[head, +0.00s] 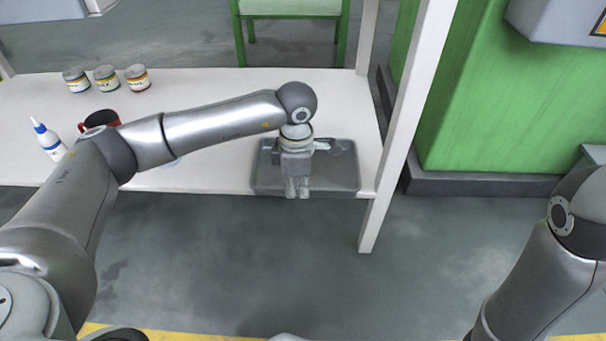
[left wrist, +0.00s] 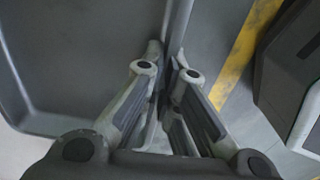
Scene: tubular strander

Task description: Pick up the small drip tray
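The small drip tray (head: 336,180) is a shallow dark grey tray. It lies at the front right edge of the white table in the head view. In the left wrist view the tray (left wrist: 75,65) fills the upper left, with its rim running down between my fingertips. My left gripper (head: 297,190) points down at the middle of the tray's front edge. In the left wrist view the left gripper (left wrist: 166,58) has its fingertips close together on both sides of the rim, closed on it. The wrist hides the middle of the tray. My right gripper is out of view.
The white table (head: 215,178) has an upright post at its right end. Several small tins (head: 106,78), a white bottle with a blue tip (head: 48,141) and a dark red mug (head: 101,120) stand on its left. A green machine (head: 480,100) stands right; floor in front is clear.

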